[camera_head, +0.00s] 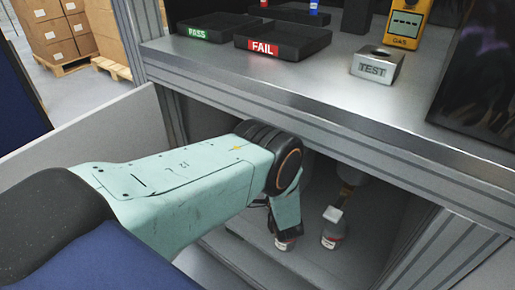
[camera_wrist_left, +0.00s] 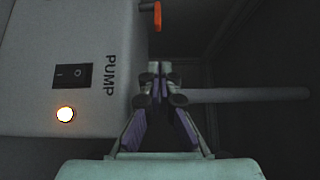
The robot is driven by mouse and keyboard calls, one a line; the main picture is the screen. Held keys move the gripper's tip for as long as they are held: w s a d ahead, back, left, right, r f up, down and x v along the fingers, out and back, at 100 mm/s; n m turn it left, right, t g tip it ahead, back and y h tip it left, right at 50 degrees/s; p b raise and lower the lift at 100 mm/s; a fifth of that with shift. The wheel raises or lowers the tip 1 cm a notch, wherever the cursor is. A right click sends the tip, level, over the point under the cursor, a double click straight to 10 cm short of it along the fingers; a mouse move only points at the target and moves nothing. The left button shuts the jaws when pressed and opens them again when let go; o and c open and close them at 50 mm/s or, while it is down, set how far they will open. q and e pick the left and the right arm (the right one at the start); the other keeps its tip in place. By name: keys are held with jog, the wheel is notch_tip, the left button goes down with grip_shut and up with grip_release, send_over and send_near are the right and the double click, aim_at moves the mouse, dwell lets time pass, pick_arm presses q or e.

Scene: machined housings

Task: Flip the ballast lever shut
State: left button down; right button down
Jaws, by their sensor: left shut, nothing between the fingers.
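A grey pump housing (camera_wrist_left: 90,60) marked PUMP fills the left of the left wrist view. It has a black rocker switch (camera_wrist_left: 72,76) and a glowing lamp (camera_wrist_left: 65,114). An orange lever-like piece (camera_wrist_left: 157,15) shows at the housing's upper right edge, possibly the ballast lever. My left gripper (camera_wrist_left: 154,72) is shut and empty, close to the housing's right edge and below the upper orange piece. In the head view my left arm reaches under the bench top, and its fingers are not clearly visible.
A pale pipe (camera_wrist_left: 250,94) runs right from behind my gripper. Above are a PASS tray (camera_head: 215,27), a FAIL tray (camera_head: 285,42), a TEST block (camera_head: 378,63) and a yellow gas meter (camera_head: 406,25).

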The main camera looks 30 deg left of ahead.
pick_arm(q)
jog(key=b+x, duration=0.3)
jog(key=x, duration=0.6)
jog(key=shift+a+f, duration=0.15)
jog(key=shift+a, duration=0.3)
jog(key=shift+w, duration=0.2)
jog(key=shift+a, duration=0.1)
jog(key=shift+s, duration=0.15)
jog(key=shift+s+m+t+h+p, duration=0.15)
jog(key=shift+m+t+h+p, duration=0.15)
jog(key=shift+h+p, duration=0.1)
